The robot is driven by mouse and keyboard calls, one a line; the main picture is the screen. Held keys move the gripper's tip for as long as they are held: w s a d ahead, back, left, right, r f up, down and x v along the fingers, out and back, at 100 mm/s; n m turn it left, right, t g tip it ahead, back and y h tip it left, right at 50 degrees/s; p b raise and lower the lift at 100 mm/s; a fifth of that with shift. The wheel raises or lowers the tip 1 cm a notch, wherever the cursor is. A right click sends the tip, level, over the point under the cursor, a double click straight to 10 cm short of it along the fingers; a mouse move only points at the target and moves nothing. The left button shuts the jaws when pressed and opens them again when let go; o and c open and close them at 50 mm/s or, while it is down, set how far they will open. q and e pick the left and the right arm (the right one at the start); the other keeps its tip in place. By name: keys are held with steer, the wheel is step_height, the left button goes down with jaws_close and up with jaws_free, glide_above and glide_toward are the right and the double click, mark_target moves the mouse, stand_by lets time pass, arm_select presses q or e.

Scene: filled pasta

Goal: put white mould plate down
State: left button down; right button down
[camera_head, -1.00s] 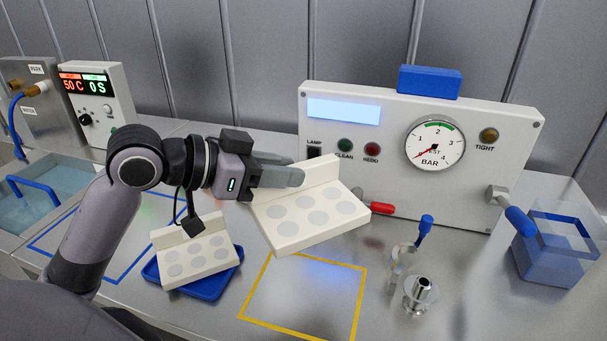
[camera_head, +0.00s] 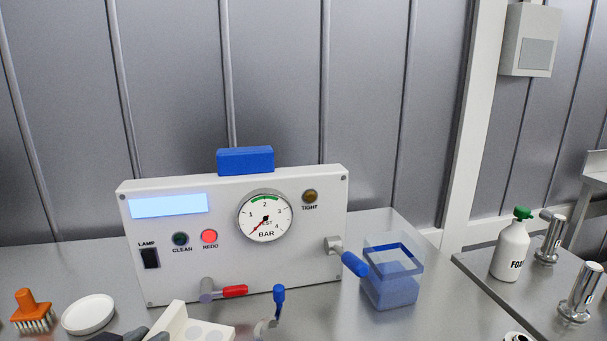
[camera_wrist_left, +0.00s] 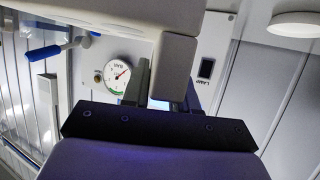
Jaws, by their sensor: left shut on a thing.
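The white mould plate (camera_head: 178,322) shows only in part at the bottom edge of the head view, with its raised back wall and some grey round spots. My left gripper (camera_head: 140,334) is shut on it; only dark finger parts show there. In the left wrist view the plate (camera_wrist_left: 175,65) fills the top as a pale block in front of the gripper (camera_wrist_left: 165,100). The plate's underside and what lies below it are out of view. My right gripper is not in view.
Behind stands the test panel (camera_head: 200,265) with gauge (camera_head: 265,216), red handle (camera_head: 234,291) and blue handle (camera_head: 355,264). A clear blue box (camera_head: 390,290) is to its right. An orange brush (camera_head: 33,303) and white round dish (camera_head: 88,314) are at left. A foam bottle (camera_head: 511,250) stands far right.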

arm_select(q)
steer(key=f, duration=0.1)
steer(key=s+d+f+n+y, duration=0.1)
steer(key=f, duration=0.1)
steer(key=shift+s+d+n+y, duration=0.15)
steer(key=shift+d+n+y, duration=0.15)
steer(key=shift+y, duration=0.1)
steer(key=shift+s+d+f+n+y, duration=0.2)
steer(key=shift+s+f+n+y, duration=0.1)
steer(key=shift+s+y, duration=0.1)
steer(key=shift+w+a+r, duration=0.1)
steer(key=shift+w, duration=0.05)
